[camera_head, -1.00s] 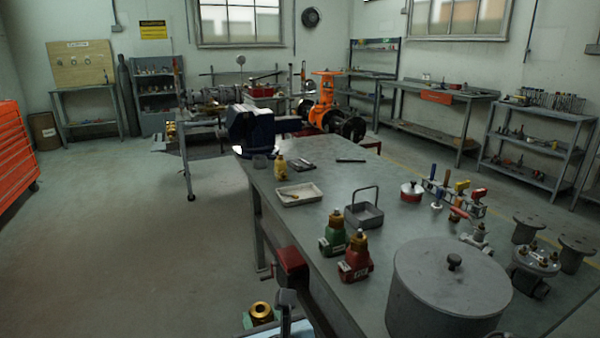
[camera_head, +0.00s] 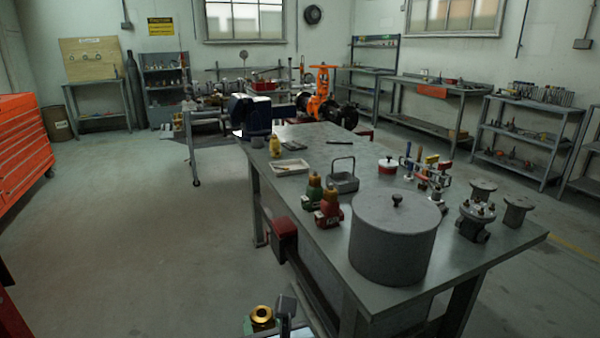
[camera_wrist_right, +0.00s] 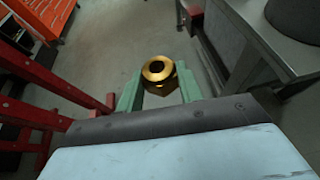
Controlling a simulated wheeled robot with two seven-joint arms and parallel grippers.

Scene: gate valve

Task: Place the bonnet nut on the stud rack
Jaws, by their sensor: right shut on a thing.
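The bonnet nut (camera_head: 261,315) is a brass-gold ring-shaped nut with a dark bore, low at the bottom edge of the head view. In the right wrist view the nut (camera_wrist_right: 158,72) sits between two pale green fingers, bore facing up toward the camera. My right gripper (camera_wrist_right: 158,86) is shut on it and holds it over the floor, apart from the workbench. In the head view the right gripper (camera_head: 262,323) is partly cut off by the bottom edge. I cannot surely tell which thing is the stud rack. My left gripper is not in view.
The grey workbench (camera_head: 300,205) stands ahead right, bearing a large lidded pot (camera_head: 393,245), red and green bottles and valve parts. A red box (camera_head: 284,236) is at its near side. An orange drawer cabinet (camera_head: 20,140) stands left. A red frame (camera_wrist_right: 60,90) is close at left. Floor between is clear.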

